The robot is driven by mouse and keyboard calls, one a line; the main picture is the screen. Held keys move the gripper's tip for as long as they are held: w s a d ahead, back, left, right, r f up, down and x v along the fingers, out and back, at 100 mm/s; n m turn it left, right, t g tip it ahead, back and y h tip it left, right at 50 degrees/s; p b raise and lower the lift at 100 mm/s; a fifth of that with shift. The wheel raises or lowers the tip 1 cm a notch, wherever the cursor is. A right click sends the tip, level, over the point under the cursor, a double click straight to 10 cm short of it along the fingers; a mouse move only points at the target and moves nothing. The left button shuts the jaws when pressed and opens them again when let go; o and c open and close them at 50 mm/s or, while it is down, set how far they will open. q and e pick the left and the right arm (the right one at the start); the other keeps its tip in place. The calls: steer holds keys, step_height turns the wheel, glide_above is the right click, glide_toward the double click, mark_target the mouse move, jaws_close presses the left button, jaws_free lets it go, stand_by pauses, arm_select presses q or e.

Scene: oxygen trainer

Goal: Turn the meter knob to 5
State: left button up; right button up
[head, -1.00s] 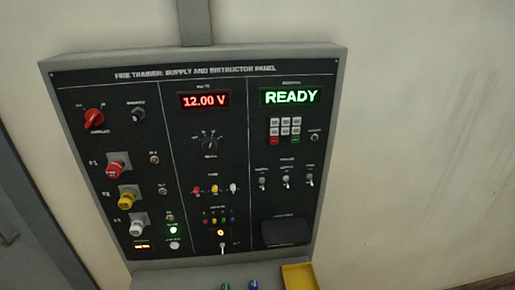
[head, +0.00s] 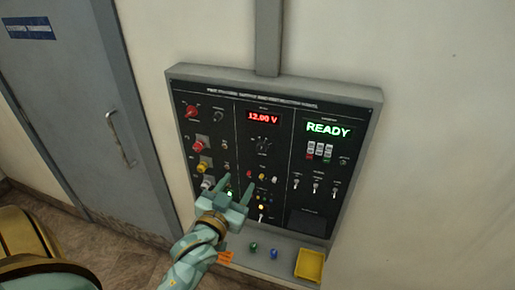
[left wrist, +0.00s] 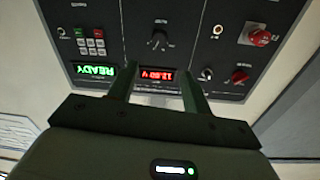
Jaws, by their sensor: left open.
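The meter knob (head: 262,146) is a black rotary knob on the middle column of the dark panel, below the red display (head: 263,118) reading 12.00 V. Its pointer and scale numbers are too small to read. My left gripper (head: 236,187) is open and empty in front of the panel, below and left of the knob in the head view. In the left wrist view the panel appears upside down; the knob (left wrist: 157,40) lies beyond the open fingers (left wrist: 160,70), apart from them. My right gripper is not in view.
Red (head: 198,146) and yellow (head: 203,163) knobs stick out at the panel's left, toggle switches (head: 316,187) at its right. A green READY display (head: 329,130) is lit. A shelf below holds a yellow tray (head: 310,266) and green and blue pieces. A grey door (head: 75,110) stands left.

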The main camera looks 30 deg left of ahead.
mark_target(260, 150)
arm_select(q)
steer(key=w, duration=0.4)
steer(key=w+a+p, duration=0.1)
steer(key=w, duration=0.4)
steer(key=w+a, duration=0.1)
steer(key=w, duration=0.4)
steer(key=shift+a, duration=0.25)
steer(key=c, duration=1)
